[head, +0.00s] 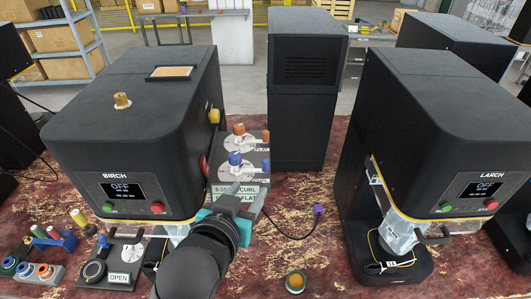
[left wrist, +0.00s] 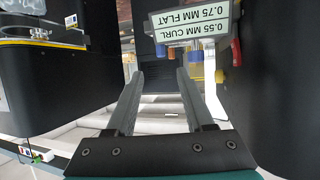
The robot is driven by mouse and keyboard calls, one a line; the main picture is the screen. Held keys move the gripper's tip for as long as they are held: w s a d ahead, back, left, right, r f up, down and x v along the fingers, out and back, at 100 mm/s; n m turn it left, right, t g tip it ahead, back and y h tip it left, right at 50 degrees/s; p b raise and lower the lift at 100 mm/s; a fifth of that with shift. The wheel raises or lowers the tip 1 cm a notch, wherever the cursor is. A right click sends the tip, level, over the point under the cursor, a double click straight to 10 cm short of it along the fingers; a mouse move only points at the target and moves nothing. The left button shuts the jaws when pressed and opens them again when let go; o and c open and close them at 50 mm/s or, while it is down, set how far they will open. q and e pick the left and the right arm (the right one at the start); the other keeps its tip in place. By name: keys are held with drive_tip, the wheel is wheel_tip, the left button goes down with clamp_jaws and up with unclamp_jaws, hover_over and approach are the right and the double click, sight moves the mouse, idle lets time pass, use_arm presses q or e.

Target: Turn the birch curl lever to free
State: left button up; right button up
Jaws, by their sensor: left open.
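The black birch machine (head: 135,140) stands at left, its display reading OFF. On its right side are two round pale dials, one with an orange lever (head: 239,129) near a FLAT label, one with a blue lever (head: 235,159) nearer me. The blue lever's label is too small to read surely, and I cannot tell which lever is curl. A sign reading 0.55 MM CURL, 0.75 MM FLAT (head: 252,190) stands before them; it shows upside down in the left wrist view (left wrist: 190,25). My left gripper (left wrist: 160,76) is open and empty, close to the sign. My right gripper is out of view.
The larch machine (head: 430,120) stands at right. An open plate (head: 119,277) and colored pegs lie front left. A purple-ended cable (head: 318,209) and orange button (head: 295,282) lie on the worn red table, clear at center.

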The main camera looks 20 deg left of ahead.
sight(265, 164)
use_arm(q)
drive_tip(key=x, duration=1.5)
drive_tip(key=shift+w+a+r+p, duration=0.1)
drive_tip(key=shift+r+p, duration=0.25)
clamp_jaws()
idle(1.0)
